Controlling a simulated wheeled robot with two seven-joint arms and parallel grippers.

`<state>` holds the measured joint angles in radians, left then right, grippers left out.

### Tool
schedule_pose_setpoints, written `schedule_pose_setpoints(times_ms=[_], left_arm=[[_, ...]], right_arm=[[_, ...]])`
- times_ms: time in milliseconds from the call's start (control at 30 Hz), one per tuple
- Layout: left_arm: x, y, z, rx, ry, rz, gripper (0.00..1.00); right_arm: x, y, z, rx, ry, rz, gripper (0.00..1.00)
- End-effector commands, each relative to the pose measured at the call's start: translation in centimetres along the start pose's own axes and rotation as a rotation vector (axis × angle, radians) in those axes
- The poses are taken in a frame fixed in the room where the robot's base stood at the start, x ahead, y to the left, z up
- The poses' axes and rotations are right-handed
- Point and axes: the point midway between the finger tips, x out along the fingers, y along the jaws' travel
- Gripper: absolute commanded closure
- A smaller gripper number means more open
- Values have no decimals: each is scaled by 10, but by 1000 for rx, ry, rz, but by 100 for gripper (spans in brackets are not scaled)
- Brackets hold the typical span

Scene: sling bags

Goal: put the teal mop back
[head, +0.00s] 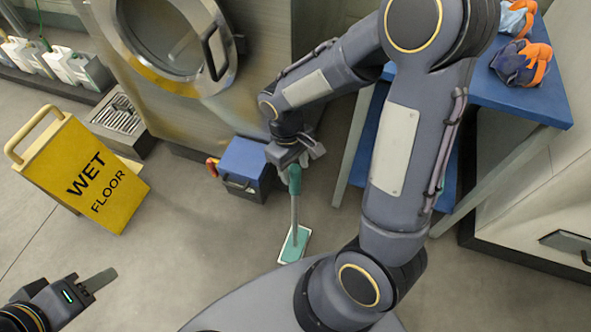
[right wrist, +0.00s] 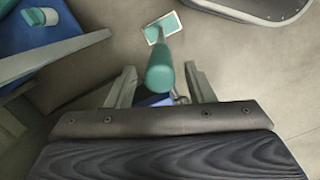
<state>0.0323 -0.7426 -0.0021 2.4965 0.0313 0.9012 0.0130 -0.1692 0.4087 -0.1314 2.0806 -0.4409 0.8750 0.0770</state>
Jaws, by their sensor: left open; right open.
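The teal mop (head: 295,217) stands on the floor in the middle of the head view, its flat teal-and-white head (head: 294,245) down and its handle roughly upright. My right gripper (head: 296,156) is at the top of the handle. In the right wrist view the teal grip (right wrist: 161,68) lies between the two open fingers of my right gripper (right wrist: 161,80), with a visible gap on each side. My left gripper (head: 100,282) is open and empty at the lower left, away from the mop.
A blue box (head: 242,162) sits just left of the mop. A yellow wet floor sign (head: 95,175) stands at left. A steel front-loading machine (head: 225,95) is behind. A blue table (head: 530,100) with sling bags (head: 520,63) is at right.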

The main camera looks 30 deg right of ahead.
Motion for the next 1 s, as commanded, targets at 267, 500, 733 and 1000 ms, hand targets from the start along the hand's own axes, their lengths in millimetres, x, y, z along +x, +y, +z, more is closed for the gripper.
schedule_pose_setpoints(times_ms=[267,500,733,1000], left_arm=[[-19,9,-10,0,0,0,57],[-24,11,-12,0,0,0,57],[-25,11,-12,0,0,0,57],[-24,11,-12,0,0,0,57]], right_arm=[[-65,0,0,0,4,0,52],[-91,0,0,1,2,-2,52],[-119,-1,32,93,126,-83,52],[-154,-23,105,306,456,-253,52]])
